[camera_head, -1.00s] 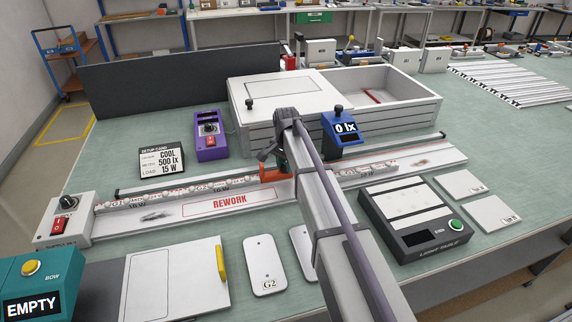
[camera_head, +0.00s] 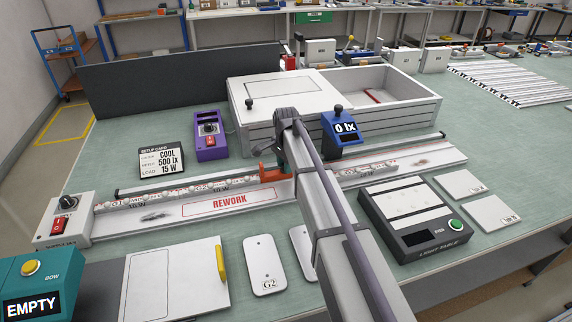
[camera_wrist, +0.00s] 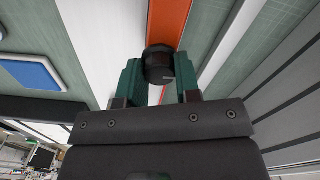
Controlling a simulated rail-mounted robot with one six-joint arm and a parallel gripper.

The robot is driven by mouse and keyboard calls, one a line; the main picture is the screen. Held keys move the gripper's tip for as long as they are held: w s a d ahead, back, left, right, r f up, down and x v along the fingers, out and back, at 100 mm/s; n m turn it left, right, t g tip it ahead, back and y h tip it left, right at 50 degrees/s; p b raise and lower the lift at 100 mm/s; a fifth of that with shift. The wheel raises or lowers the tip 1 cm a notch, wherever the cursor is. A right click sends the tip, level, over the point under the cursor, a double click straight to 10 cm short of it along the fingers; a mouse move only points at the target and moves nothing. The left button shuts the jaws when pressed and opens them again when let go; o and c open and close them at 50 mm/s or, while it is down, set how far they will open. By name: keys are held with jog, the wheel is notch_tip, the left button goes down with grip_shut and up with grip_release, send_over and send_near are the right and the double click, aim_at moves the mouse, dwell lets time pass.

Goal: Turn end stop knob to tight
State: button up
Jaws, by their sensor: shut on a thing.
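The end stop is an orange block (camera_head: 276,173) on the long rail, in the middle of the head view. Its black round knob (camera_wrist: 158,64) shows in the wrist view, between the green fingers of my gripper (camera_wrist: 160,70). The fingers are closed on the knob from both sides. A small light mark shows on the knob's face. In the head view my arm hides the knob and part of the rail. I cannot read whether the knob stands at tight.
A blue lux meter (camera_head: 341,134) stands close behind my arm. A purple control box (camera_head: 209,137) stands back left, and a light table (camera_head: 415,222) front right.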

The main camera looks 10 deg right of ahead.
jog(key=o, duration=0.9)
jog(key=shift+r, duration=0.1)
notch_tip(320, 180, up, 11)
jog(key=p, duration=1.1)
jog(key=shift+f, duration=0.2)
